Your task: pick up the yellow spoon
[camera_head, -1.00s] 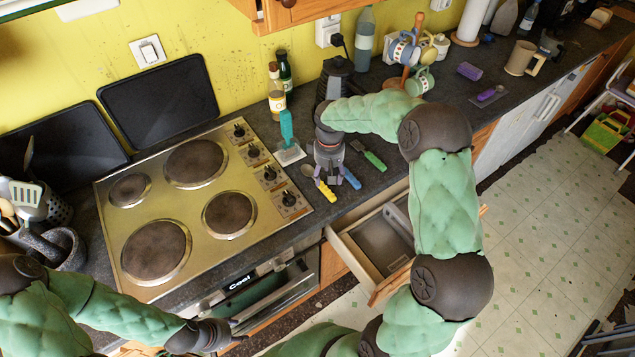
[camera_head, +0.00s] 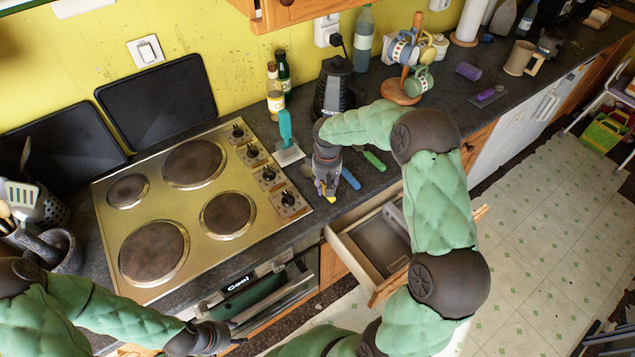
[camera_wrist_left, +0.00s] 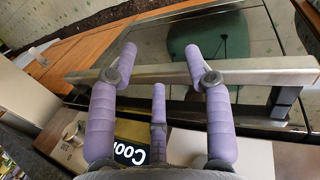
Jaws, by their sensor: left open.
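The yellow spoon (camera_head: 329,196) lies on the dark counter right of the hob, and only a bit of its yellow handle shows. My right gripper (camera_head: 327,188) is right over it, fingers pointing down, and hides the rest. I cannot tell whether its fingers are closed on the spoon. My left gripper (camera_head: 236,334) is low at the front of the oven, away from the spoon. In the left wrist view its purple fingers (camera_wrist_left: 160,62) are spread apart near the metal oven handle (camera_wrist_left: 258,68), with nothing held.
A blue-handled utensil (camera_head: 350,178) and a green-handled one (camera_head: 374,160) lie close right of the right gripper. A teal-handled scraper (camera_head: 286,135) is behind left, and a black kettle (camera_head: 337,90) behind. An open drawer (camera_head: 345,246) juts out below.

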